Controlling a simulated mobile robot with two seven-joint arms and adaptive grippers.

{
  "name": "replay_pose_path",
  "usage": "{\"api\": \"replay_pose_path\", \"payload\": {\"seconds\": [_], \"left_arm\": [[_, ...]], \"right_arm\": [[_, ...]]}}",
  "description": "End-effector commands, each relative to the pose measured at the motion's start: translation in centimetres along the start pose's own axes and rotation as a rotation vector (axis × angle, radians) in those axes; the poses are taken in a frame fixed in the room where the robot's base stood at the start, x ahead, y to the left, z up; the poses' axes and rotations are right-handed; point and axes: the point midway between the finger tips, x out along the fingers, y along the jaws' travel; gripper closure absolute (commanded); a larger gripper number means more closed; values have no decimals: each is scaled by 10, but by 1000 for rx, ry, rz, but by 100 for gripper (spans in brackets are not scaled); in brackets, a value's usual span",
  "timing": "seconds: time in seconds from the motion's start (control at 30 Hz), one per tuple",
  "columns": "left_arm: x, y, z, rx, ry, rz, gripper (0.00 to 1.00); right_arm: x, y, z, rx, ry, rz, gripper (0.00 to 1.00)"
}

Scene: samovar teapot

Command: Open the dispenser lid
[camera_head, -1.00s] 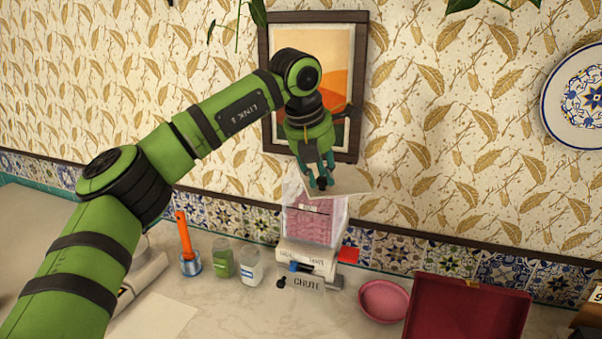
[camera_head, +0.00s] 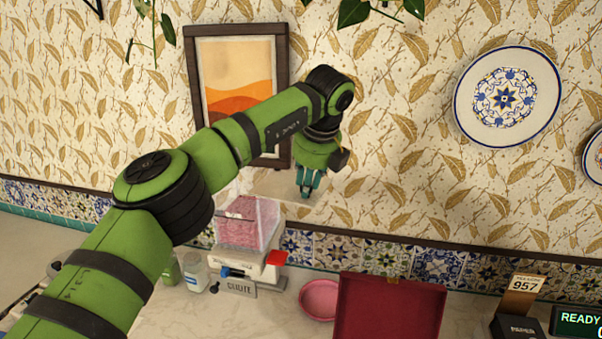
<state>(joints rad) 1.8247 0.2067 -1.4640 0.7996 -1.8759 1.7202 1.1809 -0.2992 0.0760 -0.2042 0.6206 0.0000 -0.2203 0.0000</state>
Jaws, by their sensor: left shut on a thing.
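The dispenser (camera_head: 248,226) is a clear box with pink contents, on a white base marked CHUTE (camera_head: 240,287). Its pale, flat lid (camera_head: 283,184) is tilted up at the box's upper right, leaving the top at least partly uncovered. I cannot tell whether the lid still touches the box at one edge. My left gripper (camera_head: 310,188), with green fingers, is shut on the lid's right part, above and to the right of the box. My right gripper is not in view.
A pink bowl (camera_head: 319,300) and an open dark red box (camera_head: 390,308) stand right of the dispenser. A white-capped jar (camera_head: 194,272) and a green jar (camera_head: 171,270) stand left of it. A tag reading 957 (camera_head: 524,287) and a green-lettered display (camera_head: 578,322) are far right.

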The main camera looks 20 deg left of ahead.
Motion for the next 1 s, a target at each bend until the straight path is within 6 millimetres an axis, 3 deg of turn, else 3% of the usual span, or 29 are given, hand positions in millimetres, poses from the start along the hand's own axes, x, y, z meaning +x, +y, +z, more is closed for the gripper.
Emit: {"api": "replay_pose_path", "payload": {"seconds": [0.03, 0.3, 0.83, 0.87, 0.9, 1.0], "left_arm": [[-5, -2, 4, -25, -6, 12, 100], [-2, -8, 6, -112, -7, 47, 100], [2, -9, 7, -134, -7, 57, 100], [2, -9, 7, -134, -7, 57, 66], [2, -9, 7, -134, -7, 57, 50], [2, -9, 6, -132, -6, 56, 50]], "right_arm": [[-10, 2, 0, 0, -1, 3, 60], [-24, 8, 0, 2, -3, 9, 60], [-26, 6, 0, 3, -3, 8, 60], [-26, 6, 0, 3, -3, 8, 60], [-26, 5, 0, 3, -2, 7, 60], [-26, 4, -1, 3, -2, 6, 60]]}}
